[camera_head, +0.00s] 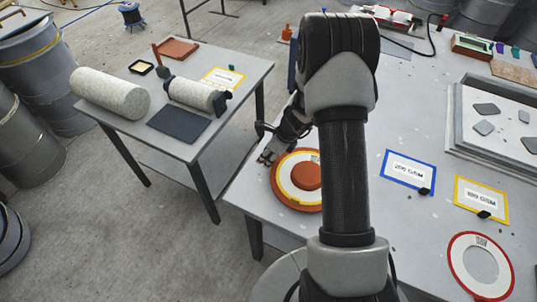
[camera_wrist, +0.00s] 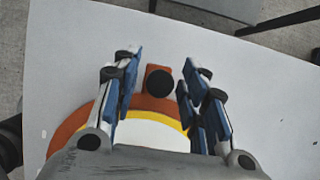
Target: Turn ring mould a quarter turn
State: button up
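The ring mould (camera_head: 281,190) is a round orange-brown disc with a yellow line, a white ring and a raised orange centre. It lies flat near the left edge of the large table; my arm hides its right side. In the wrist view its orange rim (camera_wrist: 77,124) shows, with a tab bearing a black round spot (camera_wrist: 159,83). My gripper (camera_head: 268,156) is at the mould's far left rim. In the wrist view my gripper (camera_wrist: 160,78) is open, its blue-padded fingers either side of the tab, with gaps visible on both sides.
The large table carries a blue-framed card (camera_head: 409,170), a yellow-framed card (camera_head: 480,200), a red-and-white ring (camera_head: 455,268) and a grey tray (camera_head: 458,125). A smaller table (camera_head: 190,150) with rolls stands left, across a floor gap. The table's left edge is close to the mould.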

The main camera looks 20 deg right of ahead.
jog(key=shift+r, duration=0.1)
jog(key=v, duration=1.1)
jog(key=shift+s+r, duration=0.15)
jog(key=shift+r, duration=0.25)
jog(key=s+a+r+n, duration=0.4)
jog(key=a+r+n, duration=0.1)
jog(key=r+n, duration=0.25)
jog(key=s+a+r+n, duration=0.4)
jog(key=a+r+n, duration=0.2)
jog(key=r, duration=0.2)
jog(key=s+a+r+n+h, duration=0.1)
jog(key=s+r+n, duration=0.2)
jog(key=s+n, duration=0.4)
jog(key=s+a+r+n+t+h, duration=0.1)
jog(key=s+a+r+n, duration=0.1)
jog(key=s+n, duration=0.6)
jog(key=shift+s+a+r+h, duration=0.15)
jog(key=shift+s+r+h, duration=0.25)
jog(key=shift+s+r, duration=0.35)
jog(key=shift+f, duration=0.1)
jog(key=shift+c, duration=0.8)
